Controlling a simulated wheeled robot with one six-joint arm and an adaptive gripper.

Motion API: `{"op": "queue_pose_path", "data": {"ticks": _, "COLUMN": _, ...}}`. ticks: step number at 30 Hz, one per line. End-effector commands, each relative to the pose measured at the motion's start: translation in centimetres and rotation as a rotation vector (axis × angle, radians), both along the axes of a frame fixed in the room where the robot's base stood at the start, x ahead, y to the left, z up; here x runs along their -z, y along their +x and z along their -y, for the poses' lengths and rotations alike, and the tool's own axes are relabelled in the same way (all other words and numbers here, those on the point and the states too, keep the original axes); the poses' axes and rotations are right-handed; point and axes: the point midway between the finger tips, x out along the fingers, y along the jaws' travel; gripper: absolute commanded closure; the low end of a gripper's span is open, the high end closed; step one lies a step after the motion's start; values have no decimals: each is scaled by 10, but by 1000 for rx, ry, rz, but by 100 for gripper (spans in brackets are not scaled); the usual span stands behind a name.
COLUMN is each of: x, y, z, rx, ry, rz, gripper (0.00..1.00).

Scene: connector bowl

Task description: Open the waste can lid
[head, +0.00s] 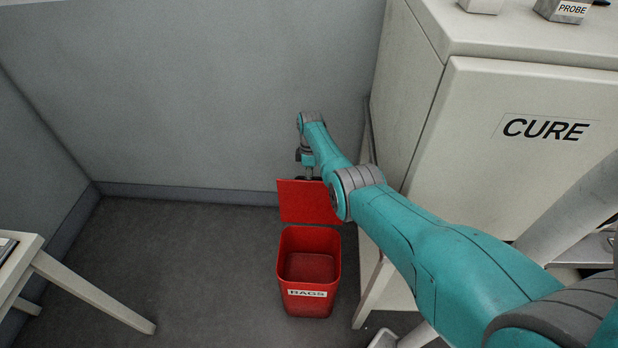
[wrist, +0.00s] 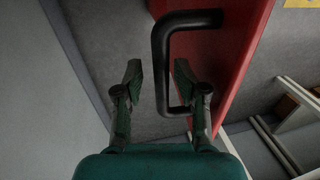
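The red waste can (head: 308,300), labelled RAGS, stands on the floor left of the white cabinet. Its red lid (head: 308,202) is raised behind the opening and stands close to upright. The inside of the can shows and looks empty. In the wrist view the lid (wrist: 235,70) has a black bar handle (wrist: 160,60). My gripper (wrist: 155,75) is open, with its fingers apart and one bar of the handle between or near them; I cannot tell whether they touch it. In the head view my gripper is mostly hidden behind the lid's top edge.
The white cabinet (head: 520,190) marked CURE stands close on the right. A grey wall (head: 200,100) is behind the can. A white table (head: 90,290) is at the lower left. The dark floor (head: 190,250) between table and can is clear.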

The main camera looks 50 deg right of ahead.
Motion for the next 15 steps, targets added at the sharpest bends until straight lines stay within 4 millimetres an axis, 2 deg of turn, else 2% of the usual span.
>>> {"op": "queue_pose_path", "data": {"ticks": 5, "x": -8, "y": 2, "z": 3, "rx": 1, "ry": -3, "rz": 4, "gripper": 61}}
{"op": "queue_pose_path", "data": {"ticks": 8, "x": -20, "y": 4, "z": 5, "rx": 1, "ry": -4, "rz": 4, "gripper": 61}}
{"op": "queue_pose_path", "data": {"ticks": 15, "x": -67, "y": 10, "z": 12, "rx": 0, "ry": -3, "rz": 4, "gripper": 61}}
